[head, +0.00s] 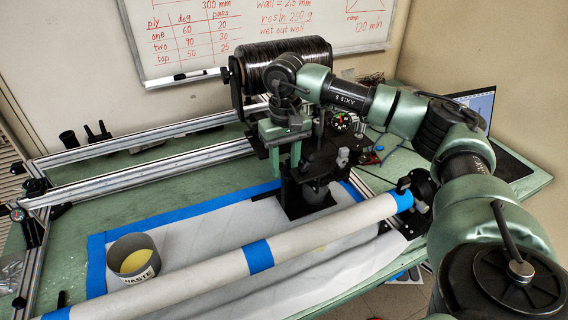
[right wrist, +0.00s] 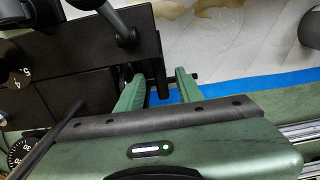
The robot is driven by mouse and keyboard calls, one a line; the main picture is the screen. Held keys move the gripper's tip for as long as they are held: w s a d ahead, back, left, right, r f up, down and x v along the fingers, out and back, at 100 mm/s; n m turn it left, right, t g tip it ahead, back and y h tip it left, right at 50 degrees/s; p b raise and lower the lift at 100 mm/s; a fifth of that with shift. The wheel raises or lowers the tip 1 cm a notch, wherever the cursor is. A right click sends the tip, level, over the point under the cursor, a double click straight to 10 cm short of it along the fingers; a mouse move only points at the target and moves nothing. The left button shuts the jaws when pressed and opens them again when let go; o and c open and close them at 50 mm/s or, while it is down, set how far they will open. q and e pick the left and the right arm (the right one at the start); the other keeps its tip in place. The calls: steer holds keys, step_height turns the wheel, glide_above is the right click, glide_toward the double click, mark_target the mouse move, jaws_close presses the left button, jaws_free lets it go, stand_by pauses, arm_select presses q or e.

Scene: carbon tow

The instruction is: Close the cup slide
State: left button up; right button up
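The black carriage (head: 322,158) stands on the rails in the head view, with a dark cup-like part (head: 316,190) low under it. I cannot pick out the cup slide for certain. My right gripper (head: 285,156) reaches down over the left side of the carriage. In the right wrist view its two green fingers (right wrist: 160,92) are apart, with a dark bar end between or just behind them. Whether they touch it is unclear. A dark plate (right wrist: 75,60) with a lever lies beside the fingers. My left gripper is not in view.
A black tow spool (head: 285,60) sits behind the carriage. A pale tube with blue bands (head: 210,267) crosses the front. A grey waste cup (head: 133,262) stands on the white sheet at left. Metal rails (head: 150,170) run leftward.

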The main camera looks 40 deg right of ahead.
step_height(320, 180, up, 8)
steer(key=shift+f+b, duration=0.1)
steer(key=shift+b, duration=0.5)
stand_by(0.4)
